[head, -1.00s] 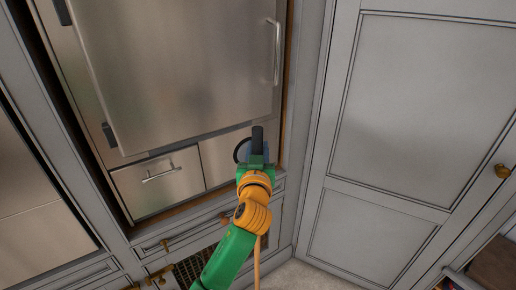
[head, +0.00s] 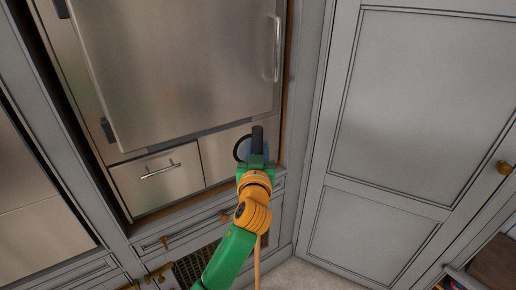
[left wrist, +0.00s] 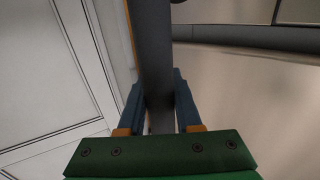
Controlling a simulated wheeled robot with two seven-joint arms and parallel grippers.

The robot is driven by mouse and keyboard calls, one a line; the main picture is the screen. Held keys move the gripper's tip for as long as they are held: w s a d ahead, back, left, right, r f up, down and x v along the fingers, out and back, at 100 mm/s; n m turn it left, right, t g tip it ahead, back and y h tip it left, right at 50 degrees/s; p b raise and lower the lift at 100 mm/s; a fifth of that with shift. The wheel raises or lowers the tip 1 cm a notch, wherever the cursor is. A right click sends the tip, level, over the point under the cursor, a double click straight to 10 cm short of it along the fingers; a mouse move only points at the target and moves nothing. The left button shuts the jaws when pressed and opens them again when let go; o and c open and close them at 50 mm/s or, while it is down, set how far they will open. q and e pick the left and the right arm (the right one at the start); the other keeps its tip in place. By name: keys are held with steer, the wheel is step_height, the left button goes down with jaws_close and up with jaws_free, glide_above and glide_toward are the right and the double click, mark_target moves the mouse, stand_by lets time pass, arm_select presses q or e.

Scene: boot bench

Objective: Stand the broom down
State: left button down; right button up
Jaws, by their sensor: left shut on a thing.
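The broom's dark grey handle grip (head: 257,137) stands up from my left gripper (head: 256,158) in the head view. A thin tan shaft (head: 257,262) shows below my forearm and runs down toward the floor. In the left wrist view, the dark handle (left wrist: 152,50) passes between the blue fingers of my left gripper (left wrist: 160,100), which are shut on it. The broom's head is hidden or out of view. My right gripper is not in view.
A steel fridge door (head: 180,60) and drawer (head: 158,180) lie behind and left of the gripper. Grey panelled cabinet doors (head: 400,120) stand on the right. A strip of pale floor (head: 300,274) shows at the bottom. Brown and dark items (head: 495,262) sit at the lower right.

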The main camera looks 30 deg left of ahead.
arm_select(q)
steer(key=shift+f, duration=0.15)
steer(key=c, duration=0.5)
jaws_free()
steer(key=shift+s+d, duration=0.1)
steer(key=b+v, duration=0.2)
steer(key=v, duration=0.5)
